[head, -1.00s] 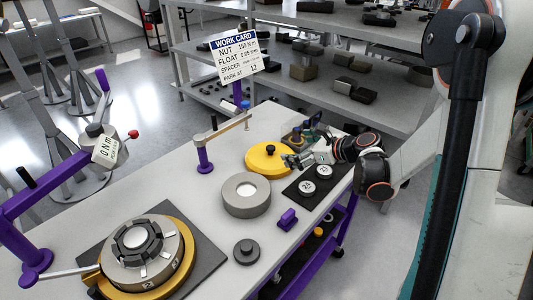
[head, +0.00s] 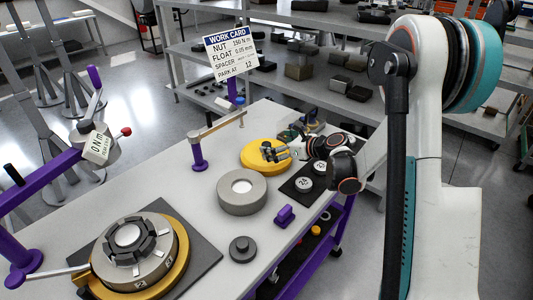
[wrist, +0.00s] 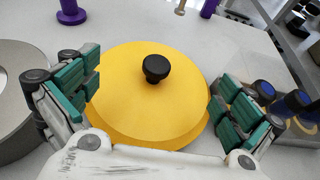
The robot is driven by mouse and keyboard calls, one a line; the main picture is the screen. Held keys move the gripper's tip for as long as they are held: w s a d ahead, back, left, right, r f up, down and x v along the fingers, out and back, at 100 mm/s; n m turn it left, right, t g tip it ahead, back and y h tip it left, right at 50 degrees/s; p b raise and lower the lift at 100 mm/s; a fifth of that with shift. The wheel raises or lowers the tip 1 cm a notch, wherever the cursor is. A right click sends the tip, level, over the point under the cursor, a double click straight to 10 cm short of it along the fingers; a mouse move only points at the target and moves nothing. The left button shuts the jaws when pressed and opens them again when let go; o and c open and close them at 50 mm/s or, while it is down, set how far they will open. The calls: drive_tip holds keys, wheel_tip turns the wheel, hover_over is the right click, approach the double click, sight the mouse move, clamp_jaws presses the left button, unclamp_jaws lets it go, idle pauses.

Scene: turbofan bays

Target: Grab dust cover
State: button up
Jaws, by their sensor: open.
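The dust cover is a yellow disc (head: 254,159) with a black knob, lying on the grey table near its far right part. In the wrist view the yellow dust cover (wrist: 135,108) fills the middle, and its black knob (wrist: 156,68) stands up between and beyond my fingers. My gripper (wrist: 155,105) is open, with green-padded fingers spread left and right over the cover's near part, holding nothing. In the head view my gripper (head: 279,151) is at the cover's right side, close to the knob, which it partly hides.
A grey ring (head: 242,191) stands left and in front of the cover. A black mat (head: 304,193) with round weights lies to the right. A purple post with an arm (head: 198,151) stands left. Blue-topped items (wrist: 263,88) sit close to my right finger.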

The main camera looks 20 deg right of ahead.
sight(269, 145)
drive_tip(key=b+x, duration=0.1)
drive_tip(key=x, duration=0.4)
drive_tip(key=shift+s+f+b, duration=0.1)
drive_tip(key=shift+s+b, duration=0.1)
drive_tip(key=shift+b, duration=0.2)
drive_tip(key=shift+c, duration=0.2)
drive_tip(key=shift+s, duration=0.25)
drive_tip(key=c, duration=2.3)
clamp_jaws()
